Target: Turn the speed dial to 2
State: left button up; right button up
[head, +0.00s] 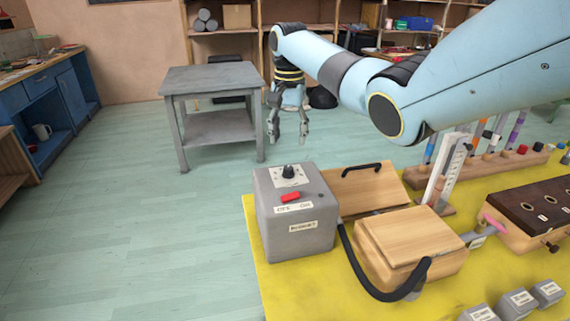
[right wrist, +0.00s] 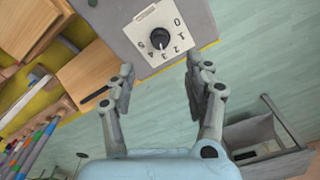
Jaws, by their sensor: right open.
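The speed dial is a black knob (head: 289,171) on a white plate on top of a grey box (head: 295,230). The right wrist view shows the knob (right wrist: 160,38) with numerals around it from 0 upward. A small pale mark on the knob seems to face the lower numerals in that view, near 3, but it is too small to be sure. My right gripper (head: 288,138) is open and empty, pointing down above and behind the box. In the right wrist view its fingers (right wrist: 160,70) are apart and clear of the knob. My left gripper is out of view.
A red switch (head: 291,197) sits in front of the dial. A grey side table (head: 212,80) stands behind. The floor left of the box is clear.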

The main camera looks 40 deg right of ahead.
aim_at(288, 167)
notch_tip(288, 167, down, 9)
jog(key=shift+f+b, duration=0.1)
jog(key=shift+b, duration=0.35)
grip_shut()
